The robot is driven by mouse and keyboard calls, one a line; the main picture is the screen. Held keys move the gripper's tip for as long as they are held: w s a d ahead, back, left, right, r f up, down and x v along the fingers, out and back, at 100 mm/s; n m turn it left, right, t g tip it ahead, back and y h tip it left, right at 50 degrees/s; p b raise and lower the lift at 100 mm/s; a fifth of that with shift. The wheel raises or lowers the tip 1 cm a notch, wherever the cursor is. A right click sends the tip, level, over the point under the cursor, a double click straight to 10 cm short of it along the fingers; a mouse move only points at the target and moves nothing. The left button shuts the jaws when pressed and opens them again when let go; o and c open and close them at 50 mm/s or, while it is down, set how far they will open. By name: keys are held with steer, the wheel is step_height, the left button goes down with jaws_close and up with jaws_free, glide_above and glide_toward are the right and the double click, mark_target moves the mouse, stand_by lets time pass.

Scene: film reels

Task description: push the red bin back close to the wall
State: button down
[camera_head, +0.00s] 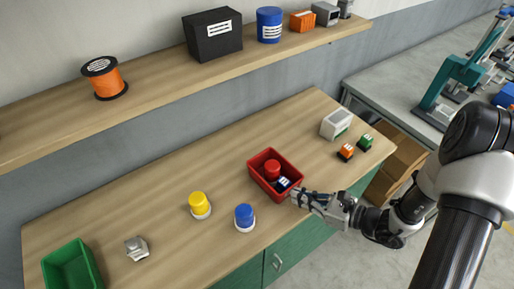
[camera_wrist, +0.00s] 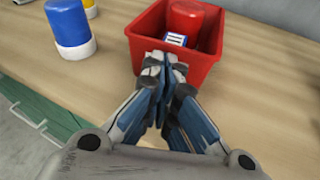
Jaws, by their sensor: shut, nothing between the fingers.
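The red bin (camera_head: 263,185) stands on the wooden counter, right of its middle and nearer the front edge than the wall. It holds a red cylinder (camera_head: 272,168) and a small dark item with a white label (camera_head: 283,183). My gripper (camera_head: 297,194) is shut and empty, at the bin's front right side. In the wrist view the fingers (camera_wrist: 163,65) overlap the near wall of the red bin (camera_wrist: 204,70); they look to be at or touching it. The grey wall (camera_head: 140,150) rises behind the counter, with bare wood between it and the bin.
A blue-topped jar (camera_head: 244,216) and a yellow-topped jar (camera_head: 199,204) stand left of the bin. A green bin (camera_head: 70,268) and a grey metal block (camera_head: 136,248) are farther left. A white box (camera_head: 336,123) and two small blocks (camera_head: 346,152) stand right. A shelf (camera_head: 170,83) runs above.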

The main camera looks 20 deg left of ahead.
mark_target(267, 153)
steer(key=shift+w+a+b, duration=0.55)
steer(key=shift+w+a, duration=1.65)
steer(key=shift+a, duration=0.5)
steer(key=shift+w+a+b, duration=0.55)
steer(key=shift+w+a, duration=1.6)
steer(key=shift+a, duration=0.5)
steer(key=shift+w+a+b, duration=0.55)
steer(key=shift+w+a, duration=1.65)
steer(key=shift+a, duration=0.5)
steer(key=shift+s+d+r+p, duration=0.65)
steer(key=shift+s+d+r, duration=0.15)
steer(key=shift+d, duration=0.2)
steer(key=shift+s+d+r+p, duration=0.65)
steer(key=shift+s+d+r, duration=0.15)
steer(key=shift+d, duration=0.15)
steer(key=shift+f, duration=0.1)
